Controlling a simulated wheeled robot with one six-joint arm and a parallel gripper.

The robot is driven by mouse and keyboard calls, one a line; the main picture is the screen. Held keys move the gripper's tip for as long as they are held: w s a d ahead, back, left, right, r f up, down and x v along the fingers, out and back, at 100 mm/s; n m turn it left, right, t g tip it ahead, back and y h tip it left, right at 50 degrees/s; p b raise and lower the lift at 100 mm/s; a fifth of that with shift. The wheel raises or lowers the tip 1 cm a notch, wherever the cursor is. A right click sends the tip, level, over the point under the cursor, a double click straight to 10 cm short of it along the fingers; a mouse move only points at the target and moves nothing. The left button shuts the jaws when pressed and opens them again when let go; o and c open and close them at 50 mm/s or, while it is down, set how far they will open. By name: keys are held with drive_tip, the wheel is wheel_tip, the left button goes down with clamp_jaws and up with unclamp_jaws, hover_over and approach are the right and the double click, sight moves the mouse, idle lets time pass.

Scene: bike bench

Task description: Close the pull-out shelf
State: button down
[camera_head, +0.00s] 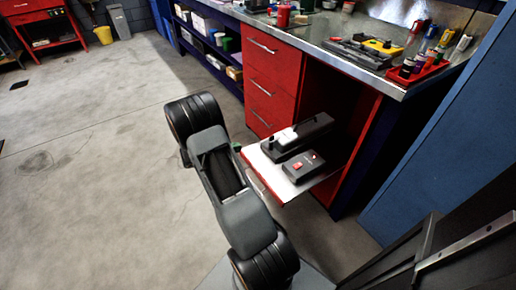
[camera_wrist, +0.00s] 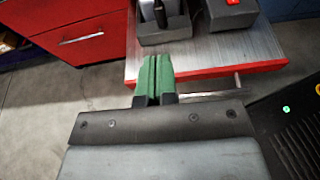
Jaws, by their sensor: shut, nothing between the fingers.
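The pull-out shelf (camera_head: 322,184) is extended from the red cabinet under the workbench. It has a pale metal top, a red front edge and a bar handle. In the wrist view the shelf (camera_wrist: 250,48) fills the top right, with its handle (camera_wrist: 222,94) below the red edge. A long black device (camera_head: 296,133) and a smaller dark box with a red switch (camera_head: 304,165) sit on it. My gripper (camera_wrist: 155,62) has green fingers shut together, empty, overlapping the shelf's left front part in the wrist view. Contact cannot be told. In the head view only a bit of green (camera_head: 236,147) shows.
Red drawers (camera_head: 272,80) stand shut left of the shelf. The workbench top (camera_head: 310,38) above holds tools, a yellow-black case and a red tray of bottles (camera_head: 417,70). A blue panel (camera_head: 440,130) stands at right. The concrete floor at left is open.

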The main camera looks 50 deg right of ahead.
drive_tip(key=r+b+x, duration=0.1)
drive_tip(key=b+x, duration=0.2)
drive_tip(key=x, duration=1.1)
drive_tip(key=shift+d, duration=0.2)
drive_tip(key=shift+w, duration=0.1)
